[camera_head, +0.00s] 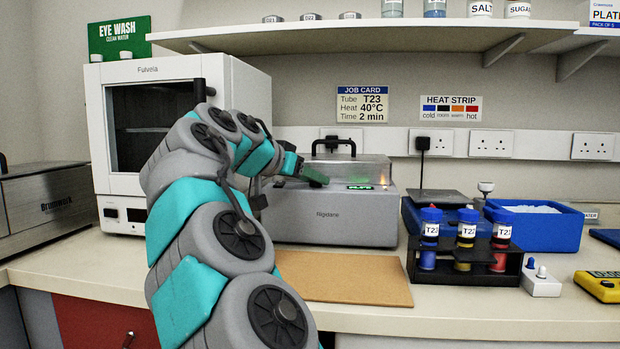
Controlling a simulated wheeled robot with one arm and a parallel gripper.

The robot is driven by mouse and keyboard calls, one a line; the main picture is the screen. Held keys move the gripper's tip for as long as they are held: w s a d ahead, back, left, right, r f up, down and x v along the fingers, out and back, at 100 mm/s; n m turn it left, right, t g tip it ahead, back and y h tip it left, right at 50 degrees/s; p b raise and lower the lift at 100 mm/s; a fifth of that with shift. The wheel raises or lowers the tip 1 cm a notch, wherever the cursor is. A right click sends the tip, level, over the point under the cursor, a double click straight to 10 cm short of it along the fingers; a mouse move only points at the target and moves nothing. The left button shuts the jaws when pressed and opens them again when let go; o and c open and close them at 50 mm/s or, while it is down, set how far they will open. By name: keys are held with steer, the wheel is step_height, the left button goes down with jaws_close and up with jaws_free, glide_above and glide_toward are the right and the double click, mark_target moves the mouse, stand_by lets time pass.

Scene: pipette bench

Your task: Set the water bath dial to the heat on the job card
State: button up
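The water bath (335,222) is a grey metal box with a lid and a black handle, standing at the back of the bench. A small green display (360,188) is lit on its sloping top edge; its reading is too small to make out. I cannot see the dial clearly; my arm covers the bath's left part. My gripper (314,176) is over the front top edge of the bath, left of the display. I cannot tell its opening or whether it touches anything. The job card (362,104) on the wall reads Tube T23, Heat 40°C, Time 2 min.
A heat strip (450,108) hangs right of the card. A black rack (463,269) of T23 tubes, a blue tub (545,230) and a white switch box (540,281) stand to the right. A brown board (345,280) lies clear before the bath. A white oven (235,90) stands left.

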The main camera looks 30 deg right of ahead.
steer(key=v, duration=0.7)
steer(key=shift+s+a+r, duration=0.15)
steer(key=shift+a+r, duration=0.05)
steer(key=shift+a, duration=0.15)
steer(key=shift+b, duration=0.3)
